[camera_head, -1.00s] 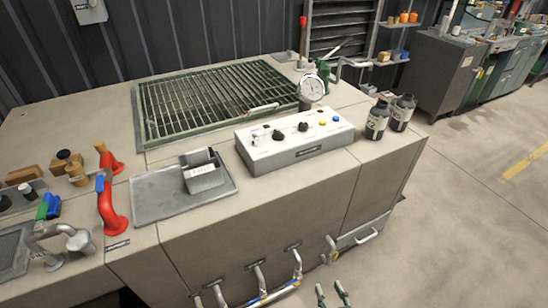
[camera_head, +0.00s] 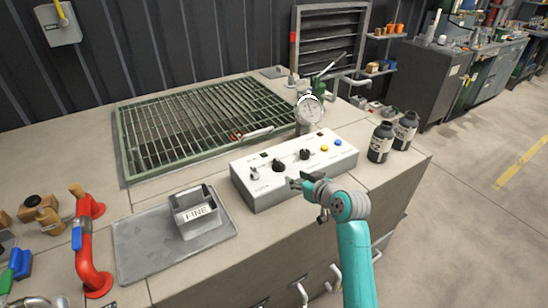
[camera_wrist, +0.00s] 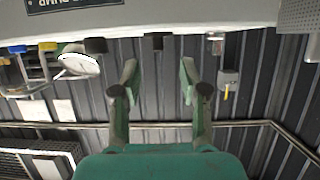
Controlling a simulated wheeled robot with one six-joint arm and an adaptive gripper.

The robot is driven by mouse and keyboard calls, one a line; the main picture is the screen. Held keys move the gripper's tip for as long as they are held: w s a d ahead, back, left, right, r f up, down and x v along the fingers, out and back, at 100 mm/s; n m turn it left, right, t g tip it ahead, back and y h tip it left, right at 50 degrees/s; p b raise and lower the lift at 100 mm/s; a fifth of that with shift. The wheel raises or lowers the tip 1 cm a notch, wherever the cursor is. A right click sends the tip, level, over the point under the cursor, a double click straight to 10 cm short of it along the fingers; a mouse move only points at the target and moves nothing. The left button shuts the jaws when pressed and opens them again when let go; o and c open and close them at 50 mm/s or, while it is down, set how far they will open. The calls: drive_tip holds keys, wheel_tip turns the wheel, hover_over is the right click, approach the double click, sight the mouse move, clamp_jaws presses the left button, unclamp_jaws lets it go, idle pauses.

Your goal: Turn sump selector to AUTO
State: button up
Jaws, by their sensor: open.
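The white control box (camera_head: 262,195) carries two black knobs, a left one (camera_head: 278,166) and a right one (camera_head: 305,154). A silver switch (camera_head: 254,173) is at its left, and yellow (camera_head: 324,148) and blue (camera_head: 338,142) buttons at its right. The labels are too small to read, so I cannot tell which knob is the sump selector. My gripper (camera_head: 297,182) is open and empty before the box's front edge. In the wrist view, upside down, my open fingers (camera_wrist: 157,78) point toward the box, with both knobs (camera_wrist: 95,45) (camera_wrist: 157,40) beyond the tips, one roughly centred between them.
A round gauge (camera_head: 311,109) stands behind the box. Two dark bottles (camera_head: 381,142) (camera_head: 405,130) stand right of it. A grey bin marked FINE (camera_head: 195,214) sits on a tray (camera_head: 145,250) at left. A red pipe (camera_head: 86,250) rises at far left. A green grate (camera_head: 125,155) lies behind.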

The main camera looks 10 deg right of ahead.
sight(280, 163)
drive_tip(key=x, duration=0.4)
drive_tip(key=r+x, duration=0.1)
drive_tip(key=x, duration=0.3)
drive_tip(key=w+r+x, duration=0.1)
drive_tip(key=x, duration=0.3)
drive_tip(key=shift+d, duration=0.1)
drive_tip(key=shift+r, duration=0.1)
clamp_jaws()
